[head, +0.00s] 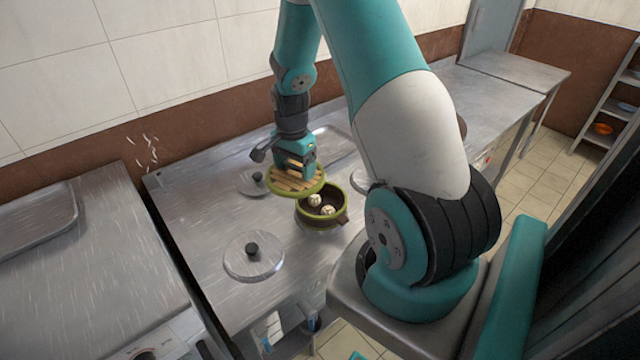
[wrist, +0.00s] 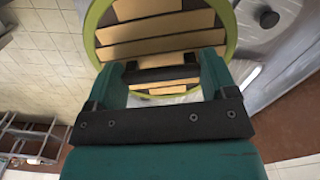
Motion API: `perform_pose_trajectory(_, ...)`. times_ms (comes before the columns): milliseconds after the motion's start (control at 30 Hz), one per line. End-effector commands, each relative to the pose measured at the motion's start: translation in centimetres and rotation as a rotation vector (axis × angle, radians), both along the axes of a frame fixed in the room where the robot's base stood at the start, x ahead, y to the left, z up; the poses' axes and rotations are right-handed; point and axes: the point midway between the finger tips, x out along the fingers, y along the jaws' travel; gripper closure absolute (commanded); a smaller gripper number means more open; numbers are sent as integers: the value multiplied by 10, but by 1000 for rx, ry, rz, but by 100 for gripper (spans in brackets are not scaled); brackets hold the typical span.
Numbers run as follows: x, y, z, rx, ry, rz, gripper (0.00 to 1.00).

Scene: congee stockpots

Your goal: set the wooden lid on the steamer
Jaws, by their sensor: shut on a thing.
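The wooden lid (head: 283,184) is a round slatted disc with a green rim, held roughly level up and left of the steamer. My gripper (head: 295,172) is shut on the lid from above. In the wrist view the lid (wrist: 121,50) fills the top middle, and my gripper (wrist: 163,72) grips the bar across its slats. The steamer (head: 322,222) is a round brown pot with a green rim, open on top. White buns (head: 314,200) show inside it. The lid's near edge overlaps the steamer's far left rim in the head view; I cannot tell the height between them.
A metal lid with a black knob (head: 252,256) lies on the steel counter (head: 200,235) at front left. Another metal lid (head: 254,182) lies behind, left of the wooden lid. A third (head: 362,178) is partly hidden by my arm. The counter's left part is clear.

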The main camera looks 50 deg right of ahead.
Motion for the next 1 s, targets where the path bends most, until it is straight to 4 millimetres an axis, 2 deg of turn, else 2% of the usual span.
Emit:
perform_pose_trajectory(33, -8, -18, -17, -1, -2, -141, 46)
perform_pose_trajectory(100, -18, -36, -23, -1, -3, -312, 46)
perform_pose_trajectory(200, -28, -52, -28, 0, -3, -479, 46)
perform_pose_trajectory(300, -33, -59, -30, -1, -2, -562, 46)
perform_pose_trajectory(467, -34, -60, -35, -1, -1, -583, 46)
perform_pose_trajectory(1000, -33, -59, -85, -1, -1, -578, 46)
